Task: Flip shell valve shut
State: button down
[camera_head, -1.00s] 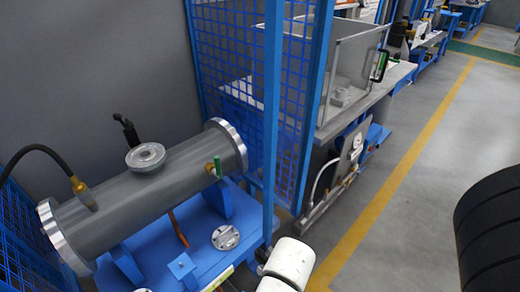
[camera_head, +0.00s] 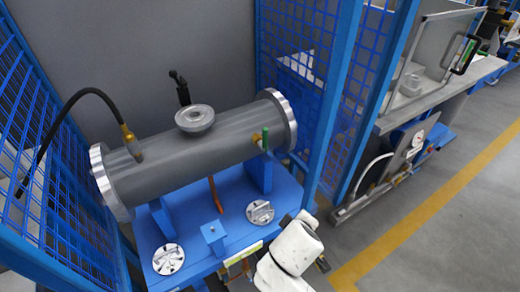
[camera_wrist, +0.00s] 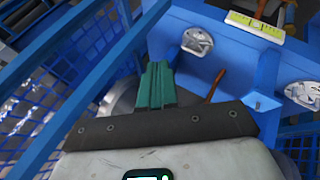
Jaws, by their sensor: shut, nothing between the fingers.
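The shell (camera_head: 200,148) is a grey horizontal cylinder with silver flanges at both ends, resting on a blue stand. A small valve (camera_head: 264,139) with an upright green handle and brass body sits on its front side near the right flange. My gripper (camera_wrist: 156,70) shows in the wrist view with its green fingers together and nothing between them. Part of the shell shows grey behind the fingers there; I cannot make out the valve in that view. In the head view my white arm (camera_head: 297,247) is low, in front of the stand's right corner, apart from the valve; the fingertips are not clear.
Blue mesh panels (camera_head: 300,80) and a blue post (camera_head: 335,95) stand close to the shell's right end. A black hose (camera_head: 75,98) joins the shell at left. Loose silver discs (camera_head: 260,212) lie on the blue stand (camera_head: 232,195). A bench with a clear enclosure (camera_head: 430,60) is at right.

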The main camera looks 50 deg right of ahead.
jog(key=w+a+r+n+t+h+b, duration=0.1)
jog(key=w+r+n+t+h+b, duration=0.1)
jog(key=w, duration=0.6)
jog(key=w+a+r+n+t+h+b, duration=0.1)
jog(key=w+r+n+t+h+b, duration=0.1)
jog(key=w+r+n+t+h, duration=0.2)
jog(key=w+r+n+t, duration=0.1)
jog(key=w+r, duration=0.2)
jog(key=w, duration=0.1)
jog(key=shift+w+a+n+t+h, duration=0.2)
jog(key=shift+a+n+t+h, duration=0.1)
jog(key=shift+n+t+h, duration=0.1)
jog(key=s+d+p+x, duration=0.1)
jog(key=s+x, duration=0.1)
jog(key=x, duration=1.1)
jog(key=shift+d, duration=0.35)
